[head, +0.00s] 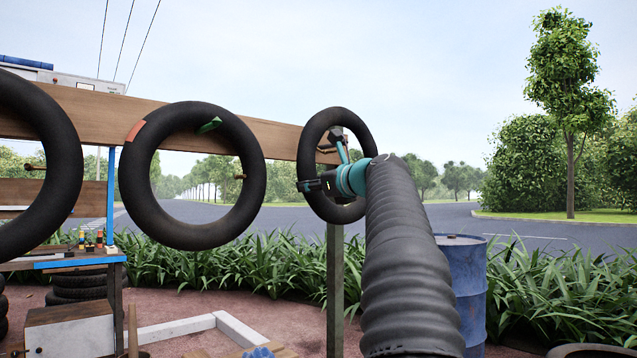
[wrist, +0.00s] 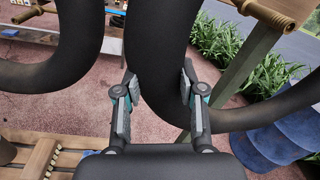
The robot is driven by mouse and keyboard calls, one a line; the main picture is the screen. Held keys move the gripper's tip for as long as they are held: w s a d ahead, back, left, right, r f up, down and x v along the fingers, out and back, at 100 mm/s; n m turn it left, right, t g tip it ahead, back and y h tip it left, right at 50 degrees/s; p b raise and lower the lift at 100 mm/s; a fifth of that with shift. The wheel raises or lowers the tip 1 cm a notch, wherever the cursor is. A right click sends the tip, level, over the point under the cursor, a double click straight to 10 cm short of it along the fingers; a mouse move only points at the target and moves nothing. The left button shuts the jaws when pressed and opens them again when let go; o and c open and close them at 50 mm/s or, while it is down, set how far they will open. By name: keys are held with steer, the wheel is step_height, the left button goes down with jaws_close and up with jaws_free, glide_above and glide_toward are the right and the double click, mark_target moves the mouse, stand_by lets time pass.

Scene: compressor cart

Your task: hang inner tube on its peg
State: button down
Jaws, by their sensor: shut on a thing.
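The black inner tube (head: 310,135) is in my gripper (head: 322,184), held upright in front of the right end of the wooden board. In the wrist view the two fingers of my gripper (wrist: 158,76) press on both sides of the tube (wrist: 152,40). A wooden peg (wrist: 268,13) shows at the top right of the wrist view, within the outline of the tube's opening. I cannot tell whether it passes through the tube. In the head view my arm and gripper partly hide the tube's right side and the board end behind it.
Another tube (head: 138,185) hangs left of mine on the board (head: 275,135), and a further one (head: 62,130) is at the left edge. A post (head: 335,290) stands below the board's end. A blue barrel (head: 468,285) stands to the right.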

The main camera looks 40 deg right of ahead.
steer(key=w+f, duration=0.2)
steer(key=w, duration=0.6)
steer(key=shift+a+f+p, duration=0.25)
steer(key=shift+a+p, duration=0.1)
steer(key=shift+p, duration=0.05)
stand_by(0.5)
steer(key=shift+w, duration=0.1)
steer(key=c, duration=0.6)
jaws_free()
steer(key=shift+f, duration=0.1)
steer(key=s, duration=1.2)
steer(key=shift+d, duration=0.1)
